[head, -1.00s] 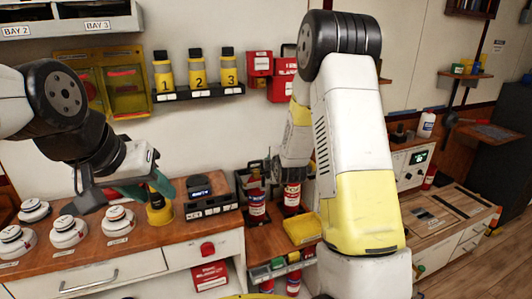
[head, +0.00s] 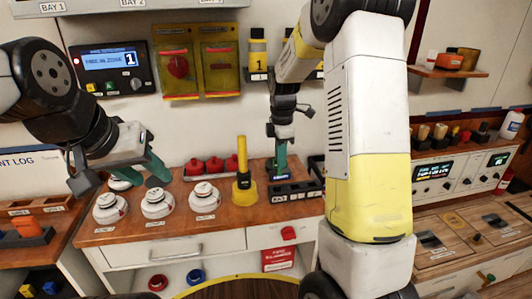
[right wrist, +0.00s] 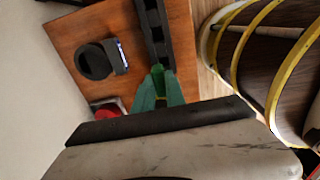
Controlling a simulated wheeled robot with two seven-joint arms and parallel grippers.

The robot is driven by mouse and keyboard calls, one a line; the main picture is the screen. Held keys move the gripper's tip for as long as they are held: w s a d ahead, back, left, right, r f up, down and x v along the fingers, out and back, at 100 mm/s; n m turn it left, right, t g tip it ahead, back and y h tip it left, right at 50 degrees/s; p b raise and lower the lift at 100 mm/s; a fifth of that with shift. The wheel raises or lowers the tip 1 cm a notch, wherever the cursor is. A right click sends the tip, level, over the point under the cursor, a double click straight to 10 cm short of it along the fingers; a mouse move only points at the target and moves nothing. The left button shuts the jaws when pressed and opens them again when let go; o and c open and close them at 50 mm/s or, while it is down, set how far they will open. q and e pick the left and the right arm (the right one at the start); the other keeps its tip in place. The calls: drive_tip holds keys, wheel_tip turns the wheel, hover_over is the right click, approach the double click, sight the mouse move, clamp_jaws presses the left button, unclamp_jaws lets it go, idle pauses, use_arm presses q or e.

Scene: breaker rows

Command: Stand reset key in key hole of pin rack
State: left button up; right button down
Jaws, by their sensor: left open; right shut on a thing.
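My right gripper (head: 280,155) points down over the wooden counter, close to the black slotted pin rack (head: 296,191). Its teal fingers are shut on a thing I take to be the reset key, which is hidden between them. In the right wrist view the fingers (right wrist: 157,85) come together beside the near end of the pin rack (right wrist: 153,30). Which hole is the key hole cannot be made out. My left gripper (head: 146,172) is open and empty, above the white round units at the left.
A yellow post in a yellow base (head: 243,188) stands just left of the rack. A black round device with a display (right wrist: 97,60) sits beside the rack. A panel (head: 108,70) hangs behind.

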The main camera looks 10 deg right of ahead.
drive_tip(key=shift+s+a+r, duration=0.2)
drive_tip(key=shift+a+r, duration=0.05)
drive_tip(key=shift+a, duration=0.05)
drive_tip(key=shift+f, duration=2.95)
drive_tip(key=shift+f, duration=1.35)
drive_tip(key=c, duration=1.3)
unclamp_jaws()
drive_tip(key=shift+r, duration=3.85)
